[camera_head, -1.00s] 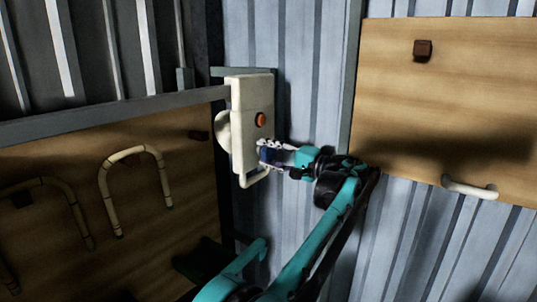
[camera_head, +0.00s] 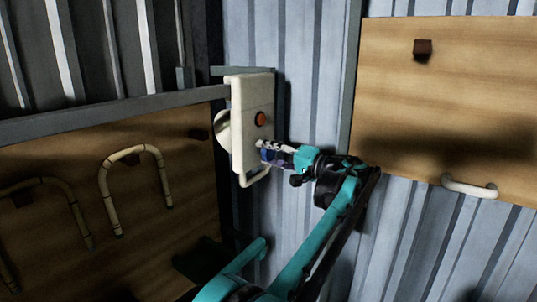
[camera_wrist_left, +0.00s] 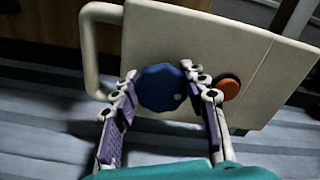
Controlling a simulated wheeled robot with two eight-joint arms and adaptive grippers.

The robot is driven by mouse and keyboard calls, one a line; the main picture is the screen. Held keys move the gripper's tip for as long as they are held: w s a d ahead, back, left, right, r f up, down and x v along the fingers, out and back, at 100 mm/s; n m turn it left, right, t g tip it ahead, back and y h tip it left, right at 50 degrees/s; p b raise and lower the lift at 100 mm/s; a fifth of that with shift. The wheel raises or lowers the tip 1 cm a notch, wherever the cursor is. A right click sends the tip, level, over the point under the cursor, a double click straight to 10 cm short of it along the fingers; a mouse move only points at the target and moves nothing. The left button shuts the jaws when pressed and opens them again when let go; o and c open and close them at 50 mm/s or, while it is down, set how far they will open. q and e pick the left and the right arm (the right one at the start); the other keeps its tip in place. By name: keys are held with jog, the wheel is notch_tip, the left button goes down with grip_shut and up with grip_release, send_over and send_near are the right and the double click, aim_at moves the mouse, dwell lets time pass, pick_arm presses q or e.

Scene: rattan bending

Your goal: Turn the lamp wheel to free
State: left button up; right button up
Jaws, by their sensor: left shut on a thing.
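The lamp wheel (camera_wrist_left: 161,88) is a blue faceted knob with a small pale dot near its right edge. It sits on the flat face of the cream lamp housing (camera_wrist_left: 235,50), which is fixed to a frame and also shows in the head view (camera_head: 253,100). My left gripper (camera_head: 264,150) reaches the lower part of the housing from the right. In the left wrist view its fingertips (camera_wrist_left: 158,73) lie on both sides of the wheel, shut on it. In the head view the wheel is mostly hidden by the fingers. My right gripper is out of view.
An orange button (camera_head: 261,119) sits on the housing above the wheel. A cream loop handle (camera_head: 255,180) is at its lower edge. Bent rattan pieces (camera_head: 135,160) hang on the left wooden board. A right board carries a white handle (camera_head: 470,187). Corrugated wall lies behind.

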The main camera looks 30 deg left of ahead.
pick_arm(q)
jog(key=o, duration=1.2)
jog(key=shift+c, duration=0.2)
jog(key=d, duration=1.2)
jog(key=shift+s, duration=0.45)
jog(key=s+a+f+m+t+h+b, duration=0.1)
jog(key=s+f+h+b, duration=0.4)
jog(key=f, duration=0.6)
jog(key=s+a+f+m+b, duration=0.1)
jog(key=s+f+b, duration=0.2)
jog(key=f+b, duration=0.6)
jog(key=s+a+f+m+t+h+b, duration=0.1)
jog(key=s+f+m+h+b, duration=0.2)
jog(key=f, duration=1)
jog(key=s+d+f+t+h+b, duration=0.1)
jog(key=s+d+f+h+b, duration=0.2)
jog(key=f, duration=1)
jog(key=s+d+f+t+h+b, duration=0.1)
jog(key=s+d+f+h+b, duration=0.2)
jog(key=f, duration=1)
jog(key=s+d+f+n+t+h+b, duration=0.1)
jog(key=s+d+f+h+b, duration=0.3)
jog(key=s+f+b, duration=0.6)
notch_tip(320, 180, down, 3)
jog(key=d+b, duration=0.2)
jog(key=b, duration=0.1)
jog(key=shift+d+t, duration=0.15)
jog(key=shift+t, duration=0.15)
